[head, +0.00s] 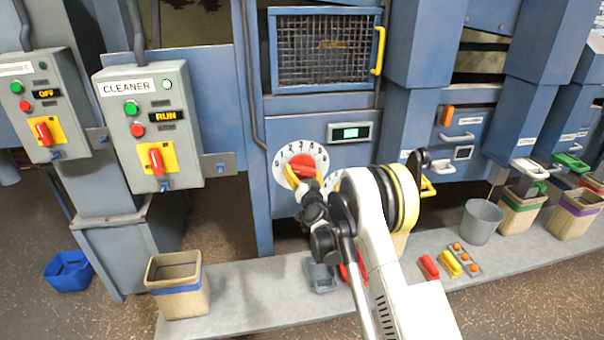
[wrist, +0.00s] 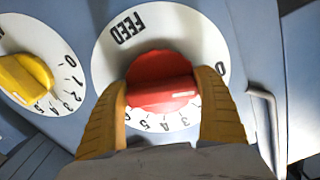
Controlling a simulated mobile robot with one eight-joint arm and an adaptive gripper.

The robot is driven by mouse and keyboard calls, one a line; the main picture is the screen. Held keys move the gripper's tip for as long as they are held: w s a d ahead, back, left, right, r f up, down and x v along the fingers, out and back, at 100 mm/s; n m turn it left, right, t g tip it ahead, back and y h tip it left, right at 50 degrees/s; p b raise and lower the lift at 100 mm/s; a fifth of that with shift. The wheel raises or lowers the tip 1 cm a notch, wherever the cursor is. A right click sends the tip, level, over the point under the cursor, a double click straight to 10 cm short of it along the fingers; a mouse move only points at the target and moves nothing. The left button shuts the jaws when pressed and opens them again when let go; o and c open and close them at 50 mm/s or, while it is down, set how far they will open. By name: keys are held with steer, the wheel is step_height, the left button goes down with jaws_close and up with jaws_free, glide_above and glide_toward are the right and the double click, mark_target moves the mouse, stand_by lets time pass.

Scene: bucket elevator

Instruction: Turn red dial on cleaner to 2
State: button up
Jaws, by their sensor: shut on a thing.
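The red dial (head: 304,166) sits on a round white scale on the blue cleaner front in the head view. In the wrist view the red dial (wrist: 160,80) is large and central, with FEED printed on its plate. My gripper (wrist: 162,88) is shut on the dial, one yellow finger on each side. In the head view my gripper (head: 302,182) covers the dial's lower part. A white mark shows on the knob's right half in the wrist view. The right finger hides numbers between 0 and the lower ones, so the exact setting cannot be told.
A yellow dial (wrist: 25,78) with its own scale is beside the red one. A lit green display (head: 350,132) is above right. The CLEANER box (head: 150,125) shows RUN. A bin (head: 174,284), a grey bucket (head: 482,222) and small loose parts (head: 450,262) stand on the ledge.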

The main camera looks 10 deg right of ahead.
steer(key=m, duration=0.4)
steer(key=shift+a+m, duration=0.15)
steer(key=shift+m, duration=0.25)
steer(key=shift+r+m, duration=0.15)
steer(key=shift+m, duration=1.95)
steer(key=o, duration=1.1)
steer(key=shift+s, duration=0.1)
steer(key=s, duration=1.2)
